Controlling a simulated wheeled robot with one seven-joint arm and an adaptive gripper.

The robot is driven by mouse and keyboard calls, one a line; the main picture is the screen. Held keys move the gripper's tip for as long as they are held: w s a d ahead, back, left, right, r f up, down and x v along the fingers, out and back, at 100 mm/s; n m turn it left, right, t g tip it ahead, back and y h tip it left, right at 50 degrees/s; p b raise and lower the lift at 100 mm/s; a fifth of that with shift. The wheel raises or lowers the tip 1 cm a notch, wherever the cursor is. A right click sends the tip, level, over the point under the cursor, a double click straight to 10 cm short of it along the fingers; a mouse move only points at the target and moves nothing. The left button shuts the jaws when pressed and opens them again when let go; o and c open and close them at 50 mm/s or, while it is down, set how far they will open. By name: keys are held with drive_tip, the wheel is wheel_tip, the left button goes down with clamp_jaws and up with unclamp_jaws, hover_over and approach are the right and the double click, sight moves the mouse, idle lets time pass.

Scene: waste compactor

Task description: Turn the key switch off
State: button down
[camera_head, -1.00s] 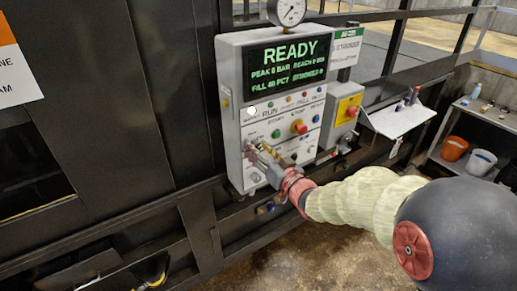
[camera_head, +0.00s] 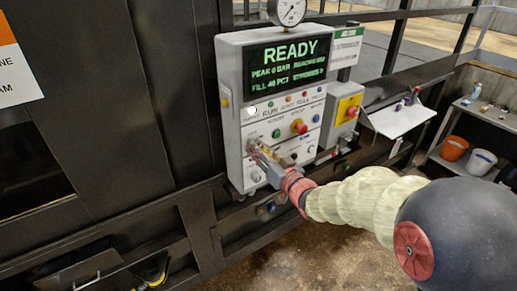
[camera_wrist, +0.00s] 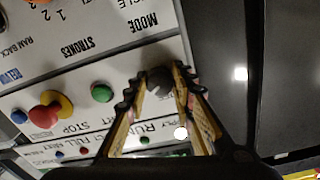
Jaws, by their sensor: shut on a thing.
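The key switch (camera_wrist: 158,84) shows in the wrist view as a dark, round head at the end of the row with the green button. My gripper (camera_wrist: 162,74) has its two fingertips closed around it, one on each side. In the head view my gripper (camera_head: 254,147) reaches the lower left of the grey control panel (camera_head: 233,158), and its fingers hide the key there. I cannot read the key's position. The panel's display (camera_head: 290,64) reads READY in green.
Close to my fingers are a green button (camera_wrist: 102,92) and a red stop button on yellow (camera_wrist: 46,116). Indicator lamps run along the panel. A yellow box with a red button (camera_head: 349,109) is to the right, with a white shelf (camera_head: 402,119) beyond it.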

drive_tip(key=shift+f+b, duration=0.1)
drive_tip(key=shift+b, duration=0.3)
drive_tip(key=n+b, duration=1.1)
drive_tip(key=b, duration=0.4)
drive_tip(key=shift+n, duration=0.4)
drive_tip(key=c, duration=1.6)
unclamp_jaws()
drive_tip(key=shift+o, duration=0.5)
